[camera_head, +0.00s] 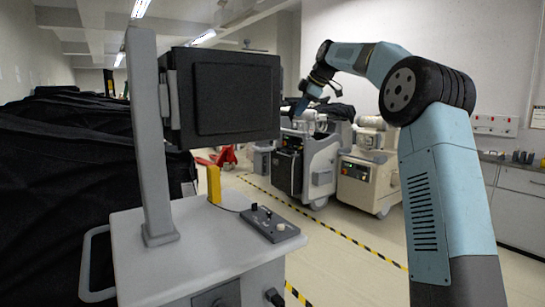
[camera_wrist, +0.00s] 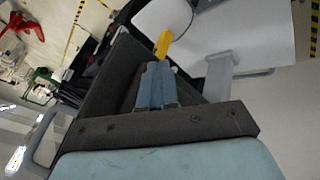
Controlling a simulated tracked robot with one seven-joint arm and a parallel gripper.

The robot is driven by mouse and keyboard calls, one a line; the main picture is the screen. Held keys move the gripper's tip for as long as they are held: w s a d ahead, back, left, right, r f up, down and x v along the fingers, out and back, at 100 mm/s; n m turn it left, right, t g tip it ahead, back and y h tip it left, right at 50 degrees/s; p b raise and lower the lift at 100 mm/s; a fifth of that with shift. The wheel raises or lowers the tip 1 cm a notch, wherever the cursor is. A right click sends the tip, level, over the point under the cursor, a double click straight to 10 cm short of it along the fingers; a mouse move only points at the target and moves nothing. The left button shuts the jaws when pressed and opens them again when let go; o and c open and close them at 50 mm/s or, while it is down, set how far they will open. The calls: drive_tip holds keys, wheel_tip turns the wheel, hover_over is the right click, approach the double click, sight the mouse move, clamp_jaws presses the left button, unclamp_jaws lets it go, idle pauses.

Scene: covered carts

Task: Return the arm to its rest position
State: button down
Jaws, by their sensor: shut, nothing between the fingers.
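My arm rises at the right of the head view, bends at a black ribbed joint and reaches left at height. My gripper (camera_head: 302,106) hangs at its far end, pointing down, just right of the dark monitor. In the wrist view the blue fingers of my gripper (camera_wrist: 157,78) are together, with nothing between them. The yellow post (camera_wrist: 163,44) on the near cart shows just past the fingertips in that view; I cannot tell the distance between them.
The near cart (camera_head: 150,255) carries the upright monitor (camera_head: 235,95), the yellow post and a control box (camera_head: 268,224). Black covers (camera_head: 60,190) fill the left. More carts (camera_head: 368,178) stand behind. Open floor (camera_head: 340,235) with striped tape lies between.

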drive_tip(key=s+a+f+m+h, duration=0.15)
drive_tip(key=s+m, duration=0.25)
drive_tip(key=s, duration=0.9)
drive_tip(key=s+f+m+h, duration=0.15)
drive_tip(key=s+m, duration=0.25)
drive_tip(key=s, duration=0.9)
drive_tip(key=s+d+f+m, duration=0.2)
drive_tip(key=s+f, duration=0.3)
drive_tip(key=s, duration=0.4)
drive_tip(key=s+d+f+m+h, duration=0.1)
drive_tip(key=s+d+f+m, duration=0.2)
drive_tip(key=s+f, duration=0.3)
drive_tip(key=s+d+f+m+t+h, duration=0.1)
drive_tip(key=s+f+m, duration=0.4)
drive_tip(key=s, duration=0.7)
drive_tip(key=shift+s+d+f, duration=0.25)
drive_tip(key=shift+d+f, duration=0.35)
drive_tip(key=shift+d, duration=0.1)
